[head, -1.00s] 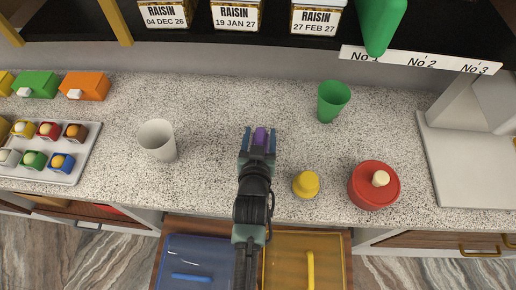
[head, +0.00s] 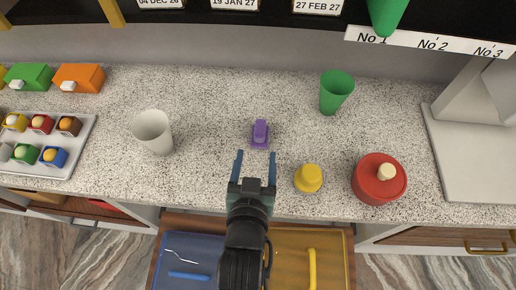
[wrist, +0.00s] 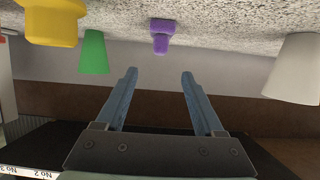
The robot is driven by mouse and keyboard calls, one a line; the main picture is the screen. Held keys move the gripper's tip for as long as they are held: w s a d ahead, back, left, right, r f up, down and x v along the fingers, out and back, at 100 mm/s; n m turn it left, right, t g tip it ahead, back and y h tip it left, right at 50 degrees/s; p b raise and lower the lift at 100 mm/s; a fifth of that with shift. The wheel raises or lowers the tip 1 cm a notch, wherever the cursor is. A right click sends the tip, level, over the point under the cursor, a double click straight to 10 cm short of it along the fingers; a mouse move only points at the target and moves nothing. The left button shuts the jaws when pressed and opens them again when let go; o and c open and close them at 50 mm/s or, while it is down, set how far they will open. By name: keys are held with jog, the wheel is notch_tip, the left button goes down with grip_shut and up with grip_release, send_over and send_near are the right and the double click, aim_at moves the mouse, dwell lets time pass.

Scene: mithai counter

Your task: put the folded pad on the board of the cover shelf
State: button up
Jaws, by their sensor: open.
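A small purple thing (head: 260,134) stands on the speckled counter, with a flat base and a narrower raised part. It may be the folded pad; I cannot tell for sure. My gripper (head: 255,155) is open and empty, just in front of it and apart from it. In the wrist view, which looks upside down, the purple thing (wrist: 161,36) shows beyond the spread fingertips (wrist: 159,73). A dark shelf (head: 230,22) runs along the back above the counter. Its white strip (head: 405,41) reads No 1, No 2, No 3. A green thing (head: 386,14) shows above No 1. The shelf board is mostly cut off.
A white cup (head: 153,132) stands left, a green cup (head: 335,92) back right. A yellow knob-like piece (head: 308,178) and a red lidded pot (head: 379,180) stand right of my gripper. A sweets tray (head: 75,120) lies far left. Counter around the purple thing is clear.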

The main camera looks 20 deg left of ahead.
aim_at(259, 137)
jog(key=b, duration=0.2)
jog(key=shift+s+f+b, duration=0.1)
jog(key=shift+s+b, duration=0.05)
jog(key=shift+b, duration=0.15)
jog(key=shift+w, duration=0.25)
jog(key=x, duration=0.7)
jog(key=shift+s+p, duration=0.1)
jog(key=shift+p, duration=0.2)
jog(key=shift+f+x, duration=0.15)
jog(key=shift+x, duration=1.2)
jog(key=shift+f+x, duration=0.2)
jog(key=shift+x, duration=1.15)
jog(key=shift+s, duration=0.1)
jog(key=shift+d, duration=0.1)
grip_shut()
